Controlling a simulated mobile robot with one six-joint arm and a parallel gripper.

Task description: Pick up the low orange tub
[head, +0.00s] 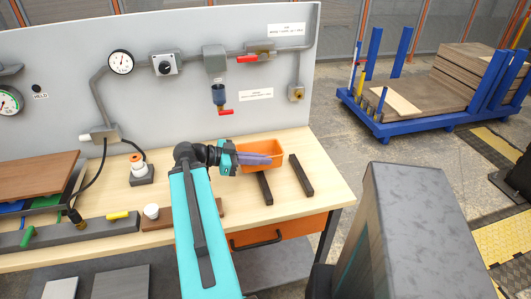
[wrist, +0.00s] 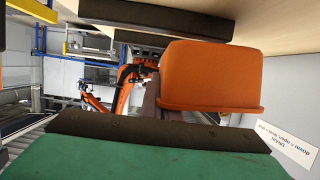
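The low orange tub (head: 276,148) stands on the light wooden bench top, near its right end, in the head view. My gripper (head: 262,159) reaches in from the left, and its purple-grey fingers lie across the tub, covering part of its near side. In the wrist view, which is upside down, the tub (wrist: 212,75) fills the upper right with its rim toward the bottom of the picture. A grey finger shows close beside its left side. I cannot tell whether the fingers touch the tub or what gap lies between them.
Two dark bars (head: 301,175) (head: 265,188) lie by the tub. A grey panel (head: 190,110) with gauges and valves rises behind. A blue cart (head: 430,118) stands at far right.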

